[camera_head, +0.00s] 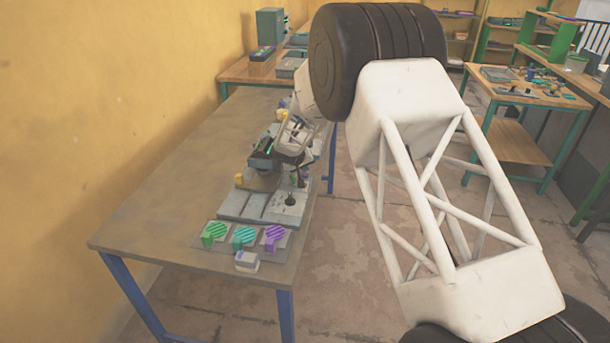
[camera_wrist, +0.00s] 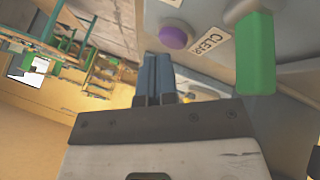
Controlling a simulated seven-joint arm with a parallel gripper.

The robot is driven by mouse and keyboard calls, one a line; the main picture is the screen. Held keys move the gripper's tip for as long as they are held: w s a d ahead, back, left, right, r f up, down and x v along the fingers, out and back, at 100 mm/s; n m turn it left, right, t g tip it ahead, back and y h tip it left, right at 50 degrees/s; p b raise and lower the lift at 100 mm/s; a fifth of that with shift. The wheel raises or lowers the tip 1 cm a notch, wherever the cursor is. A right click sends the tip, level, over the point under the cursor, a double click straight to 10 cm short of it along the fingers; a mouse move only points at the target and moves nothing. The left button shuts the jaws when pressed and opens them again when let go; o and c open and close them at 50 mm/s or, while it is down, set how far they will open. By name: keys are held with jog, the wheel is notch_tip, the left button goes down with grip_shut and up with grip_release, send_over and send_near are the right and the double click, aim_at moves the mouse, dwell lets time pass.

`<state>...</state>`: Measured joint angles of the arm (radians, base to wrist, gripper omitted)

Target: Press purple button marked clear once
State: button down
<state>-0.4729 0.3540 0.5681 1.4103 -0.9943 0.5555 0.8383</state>
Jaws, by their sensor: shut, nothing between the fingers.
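In the wrist view, the round purple button (camera_wrist: 176,36) sits on a grey panel, next to a white label (camera_wrist: 211,43) reading CLEAR. My gripper (camera_wrist: 155,60) has its two blue-grey fingers together with nothing between them. The fingertips are just below and left of the button in this picture, with a small visible gap to it. In the head view, my gripper is over the far part of the press on the table. The purple button cannot be made out there.
A green block (camera_wrist: 255,55) stands out from the panel right of the label. On the wooden table (camera_head: 165,200), green, teal and purple striped pieces (camera_head: 275,236) and a small white box (camera_head: 246,261) lie at the near end. The table's left side is clear.

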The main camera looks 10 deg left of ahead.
aim_at(305, 174)
jog(key=shift+s+d+f, duration=0.15)
jog(key=shift+s+f, duration=0.25)
jog(key=shift+f, duration=0.4)
jog(key=shift+w+r, duration=0.15)
jog(key=shift+r, duration=1.4)
jog(key=shift+w+r, duration=0.1)
jog(key=shift+r, duration=1.45)
